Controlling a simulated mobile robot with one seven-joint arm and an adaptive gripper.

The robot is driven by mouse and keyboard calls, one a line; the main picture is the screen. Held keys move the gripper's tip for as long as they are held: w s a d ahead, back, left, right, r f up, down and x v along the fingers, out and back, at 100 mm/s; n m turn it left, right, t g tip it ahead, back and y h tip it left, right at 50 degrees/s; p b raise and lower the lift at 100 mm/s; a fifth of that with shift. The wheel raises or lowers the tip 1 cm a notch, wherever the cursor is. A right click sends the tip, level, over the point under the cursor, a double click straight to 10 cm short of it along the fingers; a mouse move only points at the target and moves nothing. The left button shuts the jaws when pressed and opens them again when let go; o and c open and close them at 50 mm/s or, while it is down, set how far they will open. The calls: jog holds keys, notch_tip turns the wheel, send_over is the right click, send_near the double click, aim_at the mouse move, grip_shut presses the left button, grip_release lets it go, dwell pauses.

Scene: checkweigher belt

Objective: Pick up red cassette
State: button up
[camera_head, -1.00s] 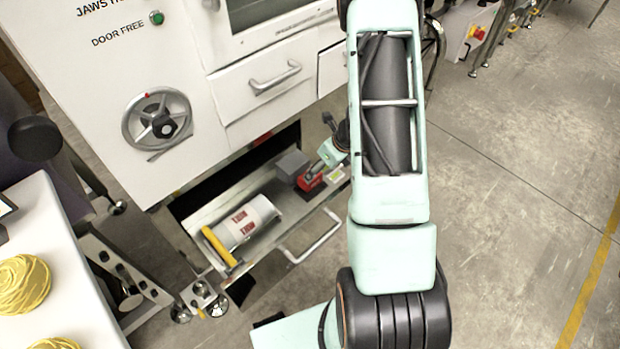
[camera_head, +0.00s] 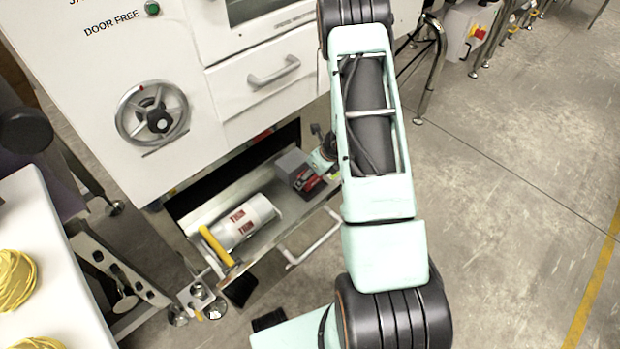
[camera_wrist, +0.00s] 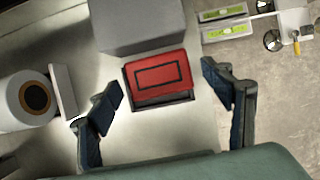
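The red cassette (camera_wrist: 160,74) lies in the open lower drawer (camera_head: 268,238), against a grey block (camera_wrist: 142,24). In the wrist view it has a black rectangular outline on its top and a dark edge along its near side. In the head view the cassette (camera_head: 308,180) is partly hidden by my arm and gripper. My gripper (camera_wrist: 166,92) is open, with one dark finger to the left of the cassette and one to the right. Gaps show between the fingers and the cassette, and I cannot tell the height between them.
A white roll with red lettering (camera_head: 245,221) and a yellow-handled tool (camera_head: 217,246) lie in the drawer left of the cassette. Green-labelled items (camera_wrist: 224,12) are at upper right in the wrist view. The closed drawer (camera_head: 266,90) is above. Open floor lies to the right.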

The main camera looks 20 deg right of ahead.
jog(key=c, duration=1.3)
jog(key=shift+o, duration=0.2)
jog(key=shift+r, duration=0.1)
